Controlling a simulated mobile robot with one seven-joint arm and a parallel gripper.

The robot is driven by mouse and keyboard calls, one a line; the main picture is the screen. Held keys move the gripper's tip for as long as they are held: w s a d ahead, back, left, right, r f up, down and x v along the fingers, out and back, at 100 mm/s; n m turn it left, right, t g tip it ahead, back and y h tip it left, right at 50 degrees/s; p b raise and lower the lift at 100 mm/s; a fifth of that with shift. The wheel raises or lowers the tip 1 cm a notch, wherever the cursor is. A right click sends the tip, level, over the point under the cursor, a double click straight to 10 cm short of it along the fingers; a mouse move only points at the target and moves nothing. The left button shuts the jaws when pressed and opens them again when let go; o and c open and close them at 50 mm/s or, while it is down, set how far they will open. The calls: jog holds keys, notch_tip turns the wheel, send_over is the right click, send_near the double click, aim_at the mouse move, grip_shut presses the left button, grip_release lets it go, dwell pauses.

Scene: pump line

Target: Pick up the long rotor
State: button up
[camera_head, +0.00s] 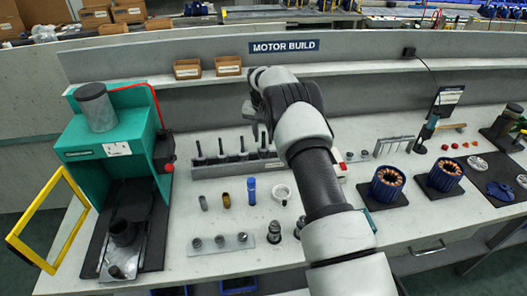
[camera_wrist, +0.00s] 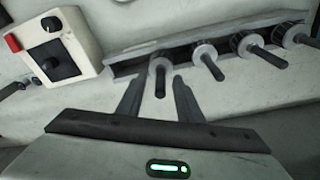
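Several rotors with dark upright shafts stand in a row in a grey rack (camera_head: 240,168) on the bench. In the wrist view the rack (camera_wrist: 125,69) crosses the top, and the end rotor (camera_wrist: 161,67) has its shaft toward me. My gripper (camera_wrist: 158,82) is open, with one dark finger on each side of that shaft; I see a gap on both sides. The other rotors (camera_wrist: 207,55) are to the right of it in this view. In the head view my gripper (camera_head: 255,132) is above the right end of the rack, partly hidden by my arm. I cannot tell which rotor is longest.
A white box (camera_wrist: 55,45) with a black knob and red button is beside the rack. A teal press (camera_head: 115,140) with a yellow guard frame (camera_head: 35,225) stands at the left. Small parts, including a blue cylinder (camera_head: 251,190), stand before the rack. Two wound stators (camera_head: 388,184) are at the right.

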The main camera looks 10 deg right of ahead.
grip_shut()
jog(key=shift+r, duration=0.15)
dwell(1.2)
